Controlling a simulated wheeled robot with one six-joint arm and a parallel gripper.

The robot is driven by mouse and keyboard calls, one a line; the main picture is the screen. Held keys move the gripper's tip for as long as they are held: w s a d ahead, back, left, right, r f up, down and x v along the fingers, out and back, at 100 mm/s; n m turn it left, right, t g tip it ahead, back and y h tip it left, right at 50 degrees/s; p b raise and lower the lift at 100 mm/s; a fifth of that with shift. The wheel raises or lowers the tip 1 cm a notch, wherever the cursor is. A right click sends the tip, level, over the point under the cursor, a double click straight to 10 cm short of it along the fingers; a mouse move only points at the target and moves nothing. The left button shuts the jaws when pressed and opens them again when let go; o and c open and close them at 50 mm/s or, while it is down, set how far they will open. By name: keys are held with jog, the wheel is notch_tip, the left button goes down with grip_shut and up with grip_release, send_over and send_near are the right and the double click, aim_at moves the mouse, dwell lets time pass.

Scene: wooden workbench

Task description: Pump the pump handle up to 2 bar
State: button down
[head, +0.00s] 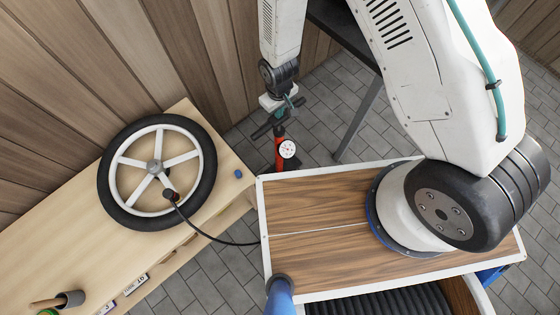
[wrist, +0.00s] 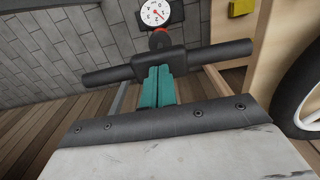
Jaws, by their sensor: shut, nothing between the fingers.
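The red pump (head: 279,158) stands on the floor just beyond my base. Its dark handle (head: 262,131) is a crossbar, spanning the wrist view (wrist: 215,55). The white pressure gauge (head: 288,149) also shows at the top of the wrist view (wrist: 154,12); its needle is too small to read. My gripper (head: 285,108) is above the handle, pointing down. In the wrist view its teal fingers (wrist: 156,84) are shut and empty, their tips over the handle's middle block. Whether they touch it, I cannot tell. A black hose (head: 205,236) runs to the wheel (head: 130,162).
The wheel lies flat on the wooden workbench (head: 60,245), with the hose end near its hub. A small blue piece (head: 238,173) lies beside it. A mallet-like tool (head: 70,299) is at the bench's near left. A dark table leg (head: 358,118) stands right of the pump.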

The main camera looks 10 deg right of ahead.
notch_tip(320, 180, up, 11)
dwell(0.4)
dwell(0.5)
jog(key=s+d+r+m, duration=0.2)
jog(key=s+d+r, duration=0.4)
jog(key=r, duration=0.6)
jog(key=s+d+r+m+t, duration=0.1)
jog(key=s+d+r+m, duration=0.1)
jog(key=s+d+r, duration=0.5)
jog(key=s+d+r+m, duration=0.2)
jog(key=s+d+r, duration=0.4)
jog(key=r, duration=1.2)
jog(key=shift+s+d+m, duration=0.25)
jog(key=shift+d+m, duration=0.15)
jog(key=shift+d, duration=0.6)
